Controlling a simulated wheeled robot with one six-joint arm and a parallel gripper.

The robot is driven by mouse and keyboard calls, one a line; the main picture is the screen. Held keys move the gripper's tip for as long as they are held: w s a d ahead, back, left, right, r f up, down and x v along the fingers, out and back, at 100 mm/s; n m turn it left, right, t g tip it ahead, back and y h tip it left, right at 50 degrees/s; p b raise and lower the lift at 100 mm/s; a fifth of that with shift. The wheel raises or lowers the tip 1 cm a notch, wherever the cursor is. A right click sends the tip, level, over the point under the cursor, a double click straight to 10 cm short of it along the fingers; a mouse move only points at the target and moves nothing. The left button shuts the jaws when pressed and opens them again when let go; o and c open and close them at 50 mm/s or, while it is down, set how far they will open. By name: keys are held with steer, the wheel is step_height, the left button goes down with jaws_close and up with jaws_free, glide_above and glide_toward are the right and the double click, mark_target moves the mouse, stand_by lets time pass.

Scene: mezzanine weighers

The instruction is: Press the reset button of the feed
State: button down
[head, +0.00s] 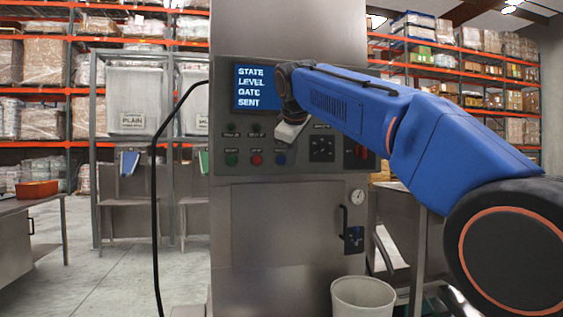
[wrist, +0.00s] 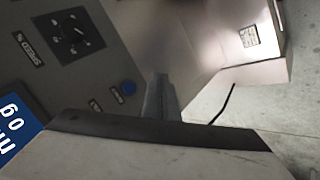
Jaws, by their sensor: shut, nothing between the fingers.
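The feed's grey control panel (head: 222,136) has a row of a green button (head: 232,160), a red button (head: 256,160) and a blue button (head: 280,159). Their labels are too small to read surely, so I cannot tell which is reset. My gripper (head: 291,132) is in front of the panel, above the blue button, partly hidden by my arm.
A blue screen (head: 257,88) reads STATE, LEVEL, GATE, SENT. A black dial (head: 321,148) and a red switch (head: 361,151) are to the right. A black cable (head: 153,200) hangs at left. A white bin (head: 363,296) stands below. The left floor (head: 110,270) is clear.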

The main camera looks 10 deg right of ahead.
mark_target(284, 156)
steer(key=shift+w, duration=0.1)
steer(key=shift+w+a, duration=0.1)
steer(key=shift+w, duration=4.2)
steer(key=shift+w, duration=0.1)
steer(key=shift+w, duration=0.35)
steer(key=shift+w, duration=0.4)
steer(key=shift+s, duration=0.85)
steer(key=shift+s, duration=2.5)
